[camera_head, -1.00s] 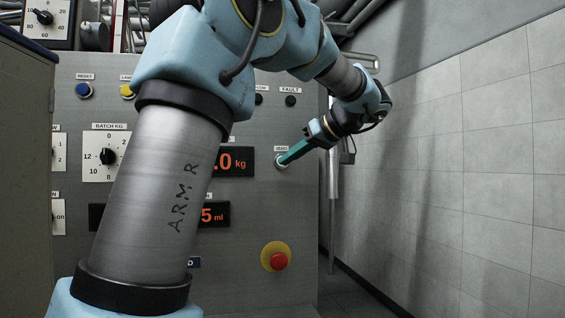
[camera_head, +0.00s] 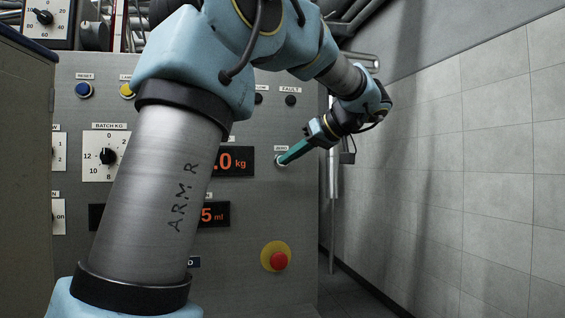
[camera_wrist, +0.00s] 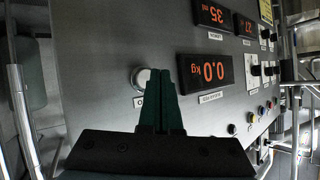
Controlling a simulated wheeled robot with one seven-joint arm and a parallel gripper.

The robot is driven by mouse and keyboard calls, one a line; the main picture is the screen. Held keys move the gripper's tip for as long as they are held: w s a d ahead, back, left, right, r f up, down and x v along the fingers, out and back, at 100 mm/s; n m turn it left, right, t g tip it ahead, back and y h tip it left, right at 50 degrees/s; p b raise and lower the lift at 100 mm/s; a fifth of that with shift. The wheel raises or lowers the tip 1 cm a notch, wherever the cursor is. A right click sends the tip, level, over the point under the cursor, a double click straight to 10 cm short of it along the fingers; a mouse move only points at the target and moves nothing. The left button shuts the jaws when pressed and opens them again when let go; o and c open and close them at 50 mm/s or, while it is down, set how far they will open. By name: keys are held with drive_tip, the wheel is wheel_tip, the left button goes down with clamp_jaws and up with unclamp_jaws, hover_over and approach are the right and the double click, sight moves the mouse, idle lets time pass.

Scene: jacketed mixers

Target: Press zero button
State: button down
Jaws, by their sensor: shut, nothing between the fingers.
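The zero button (camera_head: 279,160) is a small pale round button under a "ZERO" label on the grey panel, right of the orange kg display. In the wrist view the button (camera_wrist: 141,78) shows as a pale disc, partly hidden by the fingers. My gripper (camera_head: 284,160) has its dark green fingers together, with nothing between them. In the head view the fingertips overlap the button from the right. In the wrist view the fingertips (camera_wrist: 160,72) lie at the button's right side. I cannot tell whether they touch it or whether it is pressed in.
The kg display (camera_wrist: 205,74) reads 0.0. A red emergency stop (camera_head: 278,261) on a yellow base sits below the button. A dark fault lamp (camera_head: 290,101) is above. A tiled wall (camera_head: 480,150) stands to the right. My arm hides part of the panel.

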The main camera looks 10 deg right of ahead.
drive_tip(key=shift+w, duration=0.15)
idle(0.7)
drive_tip(key=shift+w, duration=0.3)
drive_tip(key=shift+w+a, duration=0.1)
drive_tip(key=shift+w, duration=0.3)
idle(0.6)
drive_tip(key=shift+s+b, duration=0.15)
drive_tip(key=shift+b, duration=0.25)
drive_tip(key=shift+s+b, duration=0.45)
drive_tip(key=shift+s, duration=0.25)
drive_tip(key=shift+s+d+b, duration=0.2)
drive_tip(key=shift+s+b, duration=0.5)
drive_tip(key=shift+s, duration=0.55)
drive_tip(key=shift+s+d+b, duration=0.2)
drive_tip(key=shift+s+b, duration=0.45)
drive_tip(key=shift+s, duration=0.55)
